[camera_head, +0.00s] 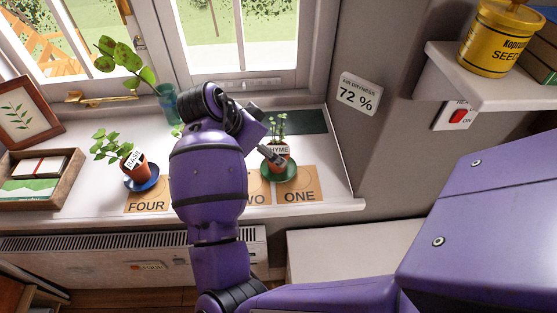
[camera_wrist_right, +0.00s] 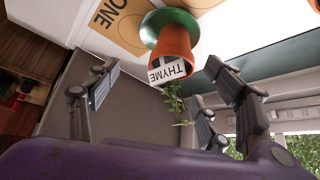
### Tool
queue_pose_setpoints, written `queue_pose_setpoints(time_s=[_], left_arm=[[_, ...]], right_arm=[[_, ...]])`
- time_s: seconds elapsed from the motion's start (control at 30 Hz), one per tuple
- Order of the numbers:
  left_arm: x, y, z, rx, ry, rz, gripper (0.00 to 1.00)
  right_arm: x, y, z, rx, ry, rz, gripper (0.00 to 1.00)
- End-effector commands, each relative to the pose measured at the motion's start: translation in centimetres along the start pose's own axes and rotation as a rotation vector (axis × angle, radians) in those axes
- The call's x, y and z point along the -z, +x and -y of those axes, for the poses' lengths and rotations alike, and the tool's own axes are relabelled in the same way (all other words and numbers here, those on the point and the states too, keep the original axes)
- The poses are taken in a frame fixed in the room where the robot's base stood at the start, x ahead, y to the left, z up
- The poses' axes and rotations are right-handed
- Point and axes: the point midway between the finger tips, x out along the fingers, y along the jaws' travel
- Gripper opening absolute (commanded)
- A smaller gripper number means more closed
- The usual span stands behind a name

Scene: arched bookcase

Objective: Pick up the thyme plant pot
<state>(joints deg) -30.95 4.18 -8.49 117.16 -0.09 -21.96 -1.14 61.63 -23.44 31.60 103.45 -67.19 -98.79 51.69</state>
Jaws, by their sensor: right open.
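The thyme plant pot (camera_head: 282,163) is a small terracotta pot with a white THYME label and thin green sprigs. It stands on a green saucer (camera_head: 291,174) on the windowsill, at the ONE card. My right gripper (camera_head: 270,148) is at the left side of the pot in the head view and hides part of it. In the right wrist view the pot (camera_wrist_right: 175,42) appears upside down beyond the gap between the fingers. My right gripper (camera_wrist_right: 162,78) is open there and nothing is clasped. My left gripper is in no view.
A basil pot (camera_head: 134,165) on a blue saucer stands to the left, near the FOUR card (camera_head: 148,202). My arm hides the middle sill.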

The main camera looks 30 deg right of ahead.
Motion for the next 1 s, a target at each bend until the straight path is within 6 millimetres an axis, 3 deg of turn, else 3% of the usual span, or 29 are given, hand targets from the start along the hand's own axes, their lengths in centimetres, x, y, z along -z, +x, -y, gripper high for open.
queue_pose_setpoints(time_s=[0.53,0.87,1.0], left_arm=[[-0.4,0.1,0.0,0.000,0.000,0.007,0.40],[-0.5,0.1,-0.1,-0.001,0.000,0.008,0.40],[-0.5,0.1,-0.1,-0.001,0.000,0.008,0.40]], right_arm=[[0.5,6.9,0.7,0.002,0.004,-0.001,0.73],[0.5,7.6,0.7,0.005,0.004,-0.001,0.73],[0.5,7.6,0.7,0.005,0.004,-0.001,0.55]])
